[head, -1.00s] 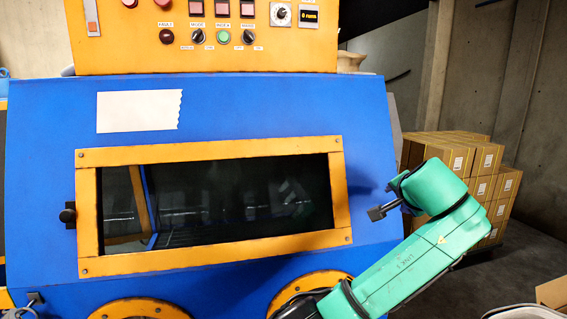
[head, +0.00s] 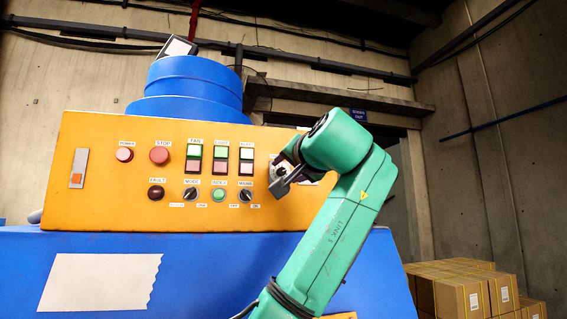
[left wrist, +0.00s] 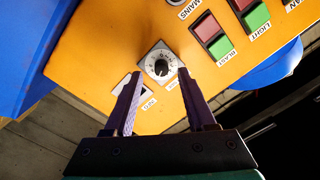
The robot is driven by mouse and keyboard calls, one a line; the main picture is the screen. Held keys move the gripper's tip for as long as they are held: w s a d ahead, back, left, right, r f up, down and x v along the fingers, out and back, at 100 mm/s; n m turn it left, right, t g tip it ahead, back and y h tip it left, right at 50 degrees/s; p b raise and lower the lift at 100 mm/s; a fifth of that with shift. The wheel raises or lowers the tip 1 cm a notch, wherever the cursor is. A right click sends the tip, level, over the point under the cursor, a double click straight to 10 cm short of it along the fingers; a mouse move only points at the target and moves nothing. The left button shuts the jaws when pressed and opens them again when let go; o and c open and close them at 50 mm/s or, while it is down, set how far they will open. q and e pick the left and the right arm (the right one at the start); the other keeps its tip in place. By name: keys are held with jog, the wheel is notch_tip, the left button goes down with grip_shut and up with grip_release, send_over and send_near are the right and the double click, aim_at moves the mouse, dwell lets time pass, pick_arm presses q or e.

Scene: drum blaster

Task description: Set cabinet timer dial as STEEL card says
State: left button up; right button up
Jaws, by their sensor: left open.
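The timer dial is a black knob on a pale square plate on the orange control panel. It shows in the left wrist view (left wrist: 160,64) and, partly behind my gripper, in the head view (head: 280,169). My left gripper (head: 278,181) is open in front of the panel at the dial. In the left wrist view its fingertips (left wrist: 159,76) stand on either side of the dial, with a gap to the knob. I cannot tell how far they are from the panel. The knob's exact setting is too small to read. I see no readable STEEL card.
The orange panel (head: 95,207) carries buttons, red and green switches and two selector knobs (head: 191,194) left of the dial. A blank white sheet (head: 98,282) is on the blue cabinet (head: 200,270). Stacked cartons (head: 455,292) stand at the lower right.

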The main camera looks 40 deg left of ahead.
aim_at(281, 171)
pick_arm(q)
jog(key=p+x, duration=0.1)
jog(key=x, duration=0.2)
jog(key=shift+s+a+r, duration=0.15)
jog(key=shift+a, duration=0.15)
jog(key=shift+w+d, duration=0.25)
grip_shut()
pick_arm(e)
jog(key=shift+w+a+r, duration=0.1)
jog(key=shift+a+r, duration=0.4)
jog(key=shift+r, duration=0.3)
pick_arm(q)
jog(key=shift+n, duration=0.3)
pick_arm(e)
jog(key=shift+d, duration=0.2)
